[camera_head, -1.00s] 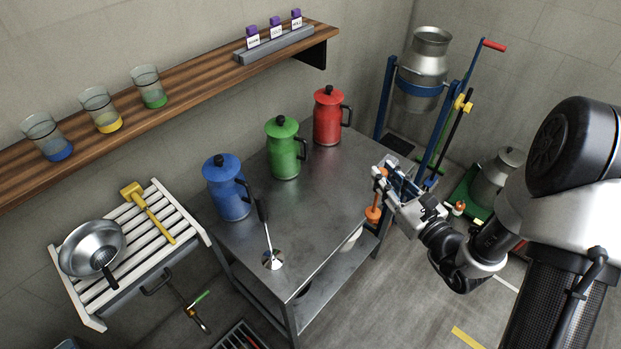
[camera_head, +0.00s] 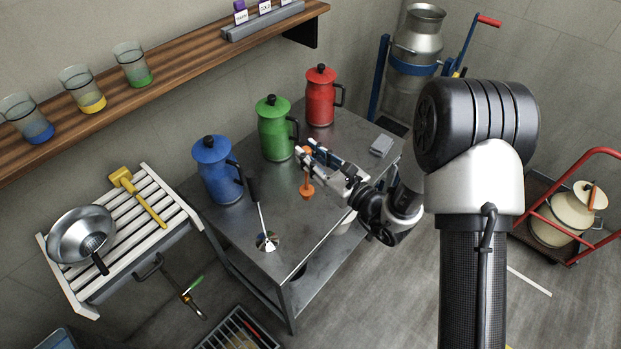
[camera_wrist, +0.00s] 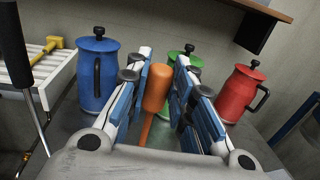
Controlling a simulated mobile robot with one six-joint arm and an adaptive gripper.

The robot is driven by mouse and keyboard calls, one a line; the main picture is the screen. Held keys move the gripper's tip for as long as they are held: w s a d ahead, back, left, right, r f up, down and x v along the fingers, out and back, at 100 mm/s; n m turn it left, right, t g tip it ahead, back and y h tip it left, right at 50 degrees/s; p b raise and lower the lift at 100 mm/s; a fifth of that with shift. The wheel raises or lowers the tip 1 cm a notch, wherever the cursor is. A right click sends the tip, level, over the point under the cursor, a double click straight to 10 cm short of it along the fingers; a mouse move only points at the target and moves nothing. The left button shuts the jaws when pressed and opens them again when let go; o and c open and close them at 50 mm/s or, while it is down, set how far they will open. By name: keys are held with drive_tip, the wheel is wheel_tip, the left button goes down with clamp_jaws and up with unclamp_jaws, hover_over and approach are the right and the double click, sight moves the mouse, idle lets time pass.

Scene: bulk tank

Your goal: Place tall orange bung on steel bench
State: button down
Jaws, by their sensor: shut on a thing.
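The tall orange bung (camera_head: 307,187) is held in my gripper (camera_head: 310,160), over the steel bench (camera_head: 325,215). Part of the bung is hidden by the fingers in the head view.
Blue (camera_head: 217,172), green (camera_head: 274,130) and red (camera_head: 320,97) jugs stand along the bench's back. A long-handled steel tool (camera_head: 263,222) stands at the front left. A small grey block (camera_head: 381,146) lies at the right. The bench's middle front is clear.

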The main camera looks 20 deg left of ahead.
drive_tip(key=b, duration=0.2)
hover_over(311, 193)
wheel_tip(311, 193, down, 7)
drive_tip(key=shift+f, duration=0.2)
drive_tip(key=c, duration=1.4)
unclamp_jaws()
drive_tip(key=shift+f, duration=0.15)
drive_tip(key=shift+r, duration=0.2)
drive_tip(key=p+v, duration=0.2)
drive_tip(key=v, duration=1)
